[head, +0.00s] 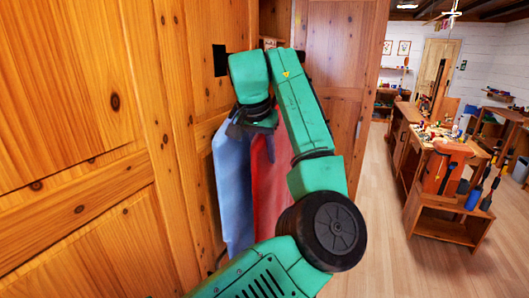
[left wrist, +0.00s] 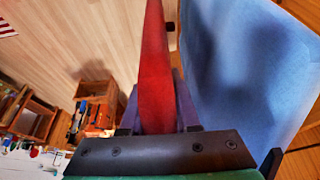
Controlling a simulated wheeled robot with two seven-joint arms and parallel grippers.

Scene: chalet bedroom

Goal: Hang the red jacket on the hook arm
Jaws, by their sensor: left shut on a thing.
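The red jacket (head: 271,180) hangs down below my left gripper (head: 256,122), partly hidden behind my green arm. In the left wrist view the red jacket (left wrist: 153,65) rises as a narrow strip from between the two fingers of my left gripper (left wrist: 160,118), which is shut on it. A black piece (head: 220,60) on the wooden panel, just left of my wrist, may be the hook arm's mount. The hook arm itself is not clearly seen; my wrist may hide it. My right gripper is not in view.
A blue cloth (head: 233,190) hangs beside the red jacket, close to the wooden panelling (head: 165,150); it fills the right of the left wrist view (left wrist: 245,80). Workbenches (head: 409,143) with tools stand at the right. The wooden floor (head: 385,235) between is clear.

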